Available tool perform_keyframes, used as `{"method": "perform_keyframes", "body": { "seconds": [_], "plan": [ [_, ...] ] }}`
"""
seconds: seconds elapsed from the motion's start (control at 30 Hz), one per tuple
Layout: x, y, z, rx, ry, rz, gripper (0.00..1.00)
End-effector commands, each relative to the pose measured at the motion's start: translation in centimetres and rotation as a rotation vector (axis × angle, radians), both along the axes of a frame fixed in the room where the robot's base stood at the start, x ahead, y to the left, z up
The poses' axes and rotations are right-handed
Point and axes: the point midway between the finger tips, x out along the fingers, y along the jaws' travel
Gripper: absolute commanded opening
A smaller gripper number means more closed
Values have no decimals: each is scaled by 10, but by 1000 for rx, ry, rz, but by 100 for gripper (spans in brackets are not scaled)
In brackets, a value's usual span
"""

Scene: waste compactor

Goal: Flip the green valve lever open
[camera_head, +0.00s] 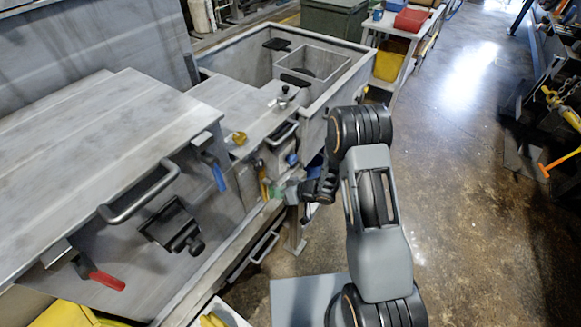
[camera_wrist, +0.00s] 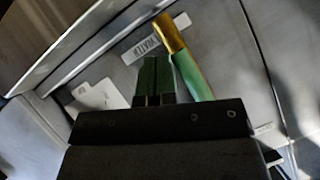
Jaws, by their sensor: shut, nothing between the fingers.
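The green valve lever (camera_wrist: 192,75) shows in the wrist view as a green handle with a brass-coloured upper end. The lower end of the handle is hidden behind the gripper body. In the head view a small green patch of the lever (camera_head: 276,191) shows just left of my gripper (camera_head: 291,190), low on the machine's front.
Left of the lever, the compactor front has a blue-handled lever (camera_head: 215,172), a red-handled lever (camera_head: 106,280) and a large bar handle (camera_head: 140,192). A smaller bar handle (camera_head: 283,133) is above the lever. The concrete floor (camera_head: 460,190) to the right is open.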

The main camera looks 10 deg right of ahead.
Motion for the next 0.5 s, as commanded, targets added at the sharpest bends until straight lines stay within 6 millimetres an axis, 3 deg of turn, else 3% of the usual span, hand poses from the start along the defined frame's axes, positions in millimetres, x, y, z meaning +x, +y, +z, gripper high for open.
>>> {"method": "perform_keyframes", "body": {
  "seconds": [0.27,0.5],
  "plan": [
    [13,-23,2,0,-1,0,0],
    [12,-67,-2,0,-1,7,0]
  ]
}}
